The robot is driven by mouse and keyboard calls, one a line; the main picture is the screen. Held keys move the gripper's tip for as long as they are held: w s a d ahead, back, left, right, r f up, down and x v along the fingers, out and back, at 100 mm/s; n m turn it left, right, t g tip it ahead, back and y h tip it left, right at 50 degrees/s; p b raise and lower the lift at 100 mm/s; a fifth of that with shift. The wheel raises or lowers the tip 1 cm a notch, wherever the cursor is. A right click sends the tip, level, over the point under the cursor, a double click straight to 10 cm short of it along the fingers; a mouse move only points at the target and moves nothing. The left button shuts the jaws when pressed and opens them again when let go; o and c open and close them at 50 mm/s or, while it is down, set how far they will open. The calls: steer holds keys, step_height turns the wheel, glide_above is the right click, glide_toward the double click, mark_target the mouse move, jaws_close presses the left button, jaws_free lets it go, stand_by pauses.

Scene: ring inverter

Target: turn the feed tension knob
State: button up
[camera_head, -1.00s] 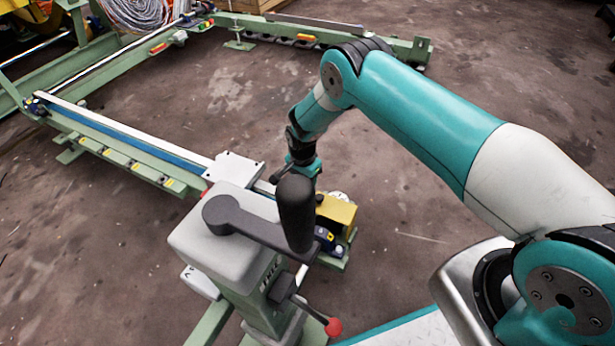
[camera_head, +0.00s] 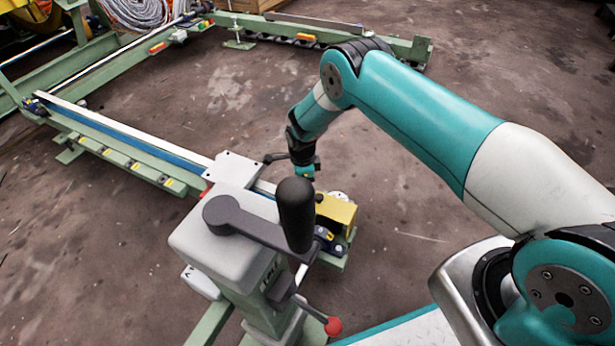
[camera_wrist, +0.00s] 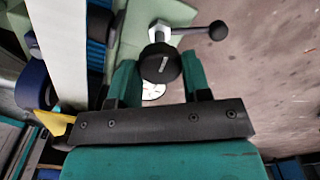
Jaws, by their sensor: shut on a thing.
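The feed tension knob (camera_wrist: 170,72) is a round black knob with a short white mark, in the wrist view. It sits in front of a pale hub on a light green machine part. My gripper (camera_wrist: 160,77) has its two teal fingers on either side of the knob and is shut on it. In the head view my gripper (camera_head: 306,171) points down beyond the machine's grey housing, and the knob cannot be made out there.
A large dark crank handle (camera_head: 296,214) stands on the grey housing (camera_head: 222,250) in front of my gripper. A red-tipped lever (camera_head: 333,326) is lower down. A lever with a dark ball (camera_wrist: 218,30) is close to the knob. Open floor lies right of the machine.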

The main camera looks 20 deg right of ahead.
steer(key=shift+s+d+f+m, duration=0.1)
steer(key=shift+s+d+m, duration=0.1)
steer(key=shift+m, duration=0.2)
steer(key=o, duration=0.7)
steer(key=shift+o, duration=1.2)
steer(key=shift+w+a, duration=0.1)
steer(key=shift+a, duration=0.05)
step_height(320, 180, up, 18)
steer(key=p, duration=0.6)
steer(key=shift+f, duration=0.15)
